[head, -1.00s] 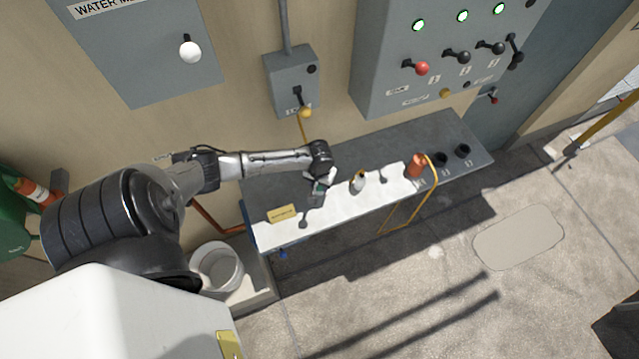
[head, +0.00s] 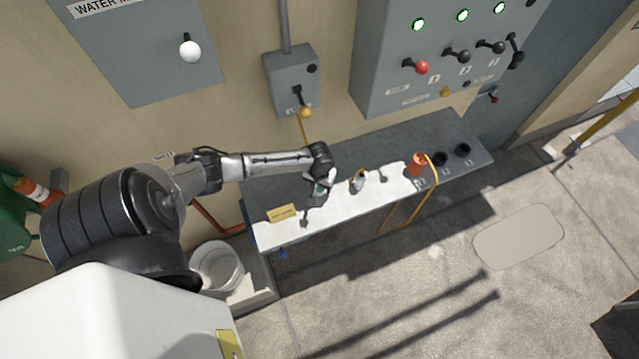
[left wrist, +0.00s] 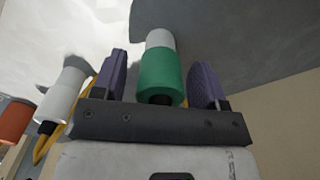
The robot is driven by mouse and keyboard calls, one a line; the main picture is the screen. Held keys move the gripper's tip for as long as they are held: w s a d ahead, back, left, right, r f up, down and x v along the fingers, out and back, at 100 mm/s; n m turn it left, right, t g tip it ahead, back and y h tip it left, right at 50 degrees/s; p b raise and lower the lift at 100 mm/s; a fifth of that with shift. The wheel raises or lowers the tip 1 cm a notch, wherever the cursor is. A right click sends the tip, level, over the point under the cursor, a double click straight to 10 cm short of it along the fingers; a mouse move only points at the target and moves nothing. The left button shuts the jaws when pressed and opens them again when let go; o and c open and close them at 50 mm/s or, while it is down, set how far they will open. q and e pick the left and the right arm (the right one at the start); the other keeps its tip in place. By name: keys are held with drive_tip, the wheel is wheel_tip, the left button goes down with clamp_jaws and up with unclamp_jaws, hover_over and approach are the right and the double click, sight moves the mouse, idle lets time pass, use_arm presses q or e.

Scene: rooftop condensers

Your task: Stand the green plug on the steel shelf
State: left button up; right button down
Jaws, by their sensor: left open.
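The green plug (head: 320,189) is at the left part of the steel shelf (head: 350,205), under my left gripper (head: 317,188). In the left wrist view the green plug (left wrist: 160,75) has a green body and a pale end towards the shelf. It lies between the purple finger pads of my left gripper (left wrist: 163,80), which are open with a gap on each side. The plug looks upright on the shelf, but I cannot tell exactly how its end meets the surface. My right gripper is not in view.
A white plug (head: 358,181) stands to the right, also seen in the left wrist view (left wrist: 67,93). Farther right are an orange plug (head: 416,165), a yellow cable (head: 435,185) and dark sockets (head: 463,151). A yellow label (head: 281,213) lies left. The wall is behind.

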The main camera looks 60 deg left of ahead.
use_arm(q)
drive_tip(key=shift+r, duration=0.1)
wheel_tip(320, 180, up, 7)
drive_tip(key=shift+f, duration=0.1)
drive_tip(key=s+d+m+t, duration=0.1)
drive_tip(key=s+d+m, duration=0.25)
drive_tip(key=d, duration=0.45)
drive_tip(key=s+d+m, duration=0.2)
drive_tip(key=s+d, duration=0.2)
drive_tip(key=d, duration=0.3)
drive_tip(key=s+d+r+m+t, duration=0.2)
drive_tip(key=s+d+r+m, duration=0.2)
drive_tip(key=s+d+r, duration=0.4)
drive_tip(key=shift+s+r+t, duration=0.3)
drive_tip(key=shift+s+r, duration=0.15)
drive_tip(key=shift+r, duration=0.1)
drive_tip(key=shift+m, duration=0.25)
drive_tip(key=shift+c, duration=0.4)
